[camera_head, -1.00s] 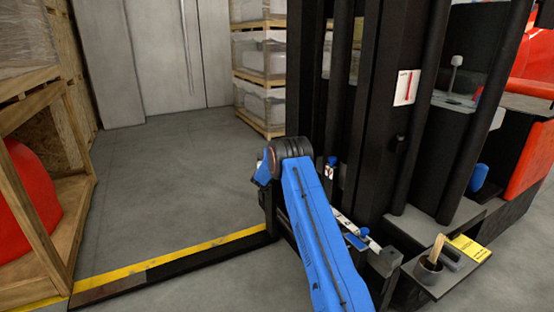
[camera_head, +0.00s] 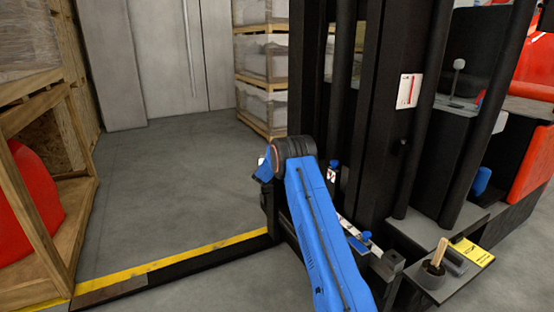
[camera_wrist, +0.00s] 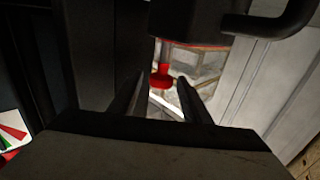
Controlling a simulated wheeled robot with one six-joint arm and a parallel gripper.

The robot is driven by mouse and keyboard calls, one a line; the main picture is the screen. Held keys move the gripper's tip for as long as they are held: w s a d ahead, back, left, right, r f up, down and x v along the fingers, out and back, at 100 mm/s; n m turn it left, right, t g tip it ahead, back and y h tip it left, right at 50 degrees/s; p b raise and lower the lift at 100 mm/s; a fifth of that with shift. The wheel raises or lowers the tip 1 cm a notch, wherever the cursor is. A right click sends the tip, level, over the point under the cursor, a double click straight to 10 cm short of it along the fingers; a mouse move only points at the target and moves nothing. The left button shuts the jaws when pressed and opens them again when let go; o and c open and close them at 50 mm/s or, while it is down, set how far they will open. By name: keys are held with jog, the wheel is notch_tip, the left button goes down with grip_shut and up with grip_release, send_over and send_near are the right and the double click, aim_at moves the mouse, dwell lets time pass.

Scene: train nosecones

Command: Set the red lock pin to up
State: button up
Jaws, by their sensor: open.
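The red lock pin (camera_wrist: 161,77) shows in the wrist view as a red knob with a short stem. It hangs below a dark bracket (camera_wrist: 188,22). My gripper (camera_wrist: 161,76) is open, with one dark finger to the left of the knob and one to the right. The knob appears between the fingertips or just beyond them; I cannot tell the exact depth or whether they touch. In the head view my blue arm (camera_head: 320,230) reaches toward the black mast, and neither the pin nor my gripper can be made out there.
The black mast (camera_head: 388,110) of a lift truck stands close to my arm. A dark curved handle (camera_wrist: 290,22) is right of the bracket. A wooden crate (camera_head: 75,215) with a red part stands at left. The grey floor (camera_head: 175,180) between is clear.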

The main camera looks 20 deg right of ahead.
jog(key=v, duration=1.7)
jog(key=shift+s+a, duration=0.1)
jog(key=shift+a, duration=0.05)
jog(key=s+a+r+n+t+y, duration=0.1)
jog(key=s+a+r+n+y, duration=0.1)
jog(key=s+a+r+y, duration=0.4)
jog(key=s+a+r+n+y, duration=0.15)
jog(key=a+r, duration=0.25)
jog(key=r, duration=0.5)
jog(key=s+a+r+n+g+y, duration=0.1)
jog(key=s+a+r+y, duration=0.2)
jog(key=s, duration=0.6)
jog(key=s+a+r+n+g+y, duration=0.1)
jog(key=s+a+r+n, duration=0.15)
jog(key=s+a, duration=0.45)
jog(key=s+f+g, duration=0.2)
jog(key=s, duration=1.4)
jog(key=s+f+n+g, duration=0.1)
jog(key=s+f+g, duration=0.1)
jog(key=s, duration=1.4)
jog(key=s+d+f+g, duration=0.1)
jog(key=s+f+g, duration=0.2)
jog(key=s, duration=1.3)
jog(key=shift+n+y, duration=0.3)
jog(key=shift+y, duration=0.05)
